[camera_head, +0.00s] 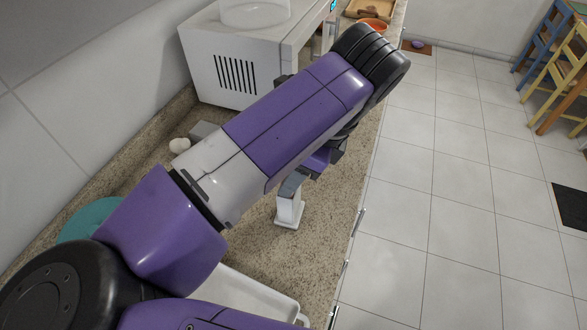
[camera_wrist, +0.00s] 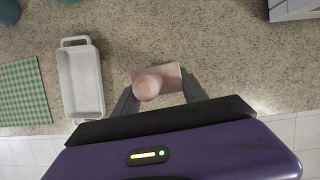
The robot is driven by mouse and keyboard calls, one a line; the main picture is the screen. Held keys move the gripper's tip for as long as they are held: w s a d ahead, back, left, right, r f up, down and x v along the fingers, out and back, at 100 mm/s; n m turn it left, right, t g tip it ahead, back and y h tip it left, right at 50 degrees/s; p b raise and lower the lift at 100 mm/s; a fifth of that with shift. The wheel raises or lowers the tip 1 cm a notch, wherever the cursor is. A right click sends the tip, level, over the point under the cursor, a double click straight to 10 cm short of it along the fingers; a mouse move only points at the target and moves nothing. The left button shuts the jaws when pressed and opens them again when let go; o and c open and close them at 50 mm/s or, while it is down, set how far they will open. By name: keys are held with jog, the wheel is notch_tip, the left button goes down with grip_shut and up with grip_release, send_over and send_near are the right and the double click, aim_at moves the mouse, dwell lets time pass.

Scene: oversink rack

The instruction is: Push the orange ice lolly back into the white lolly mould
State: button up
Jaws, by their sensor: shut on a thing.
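The pale lolly mould (camera_head: 289,210) stands upright on the speckled counter, below my gripper (camera_head: 293,180). In the wrist view the mould (camera_wrist: 171,74) shows as a pale pinkish block between the fingers of my gripper (camera_wrist: 158,82). The fingers reach its two ends and appear shut on it. A peach-coloured rounded thing (camera_wrist: 147,87), probably the lolly, shows over the left part of the block, close to the left finger. How deep it sits in the mould cannot be told. My arm hides the lolly in the head view.
A white tray (camera_wrist: 61,83) lies on the counter left of the gripper, with a green checked cloth (camera_wrist: 22,93) beyond it. A white microwave (camera_head: 213,79) stands at the back. The counter's front edge is close to the mould. Bare counter (camera_wrist: 235,40) lies to the right.

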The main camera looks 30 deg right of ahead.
jog(key=shift+f+b, duration=0.55)
jog(key=shift+f, duration=0.25)
jog(key=o, duration=1.5)
jog(key=shift+v, duration=3.85)
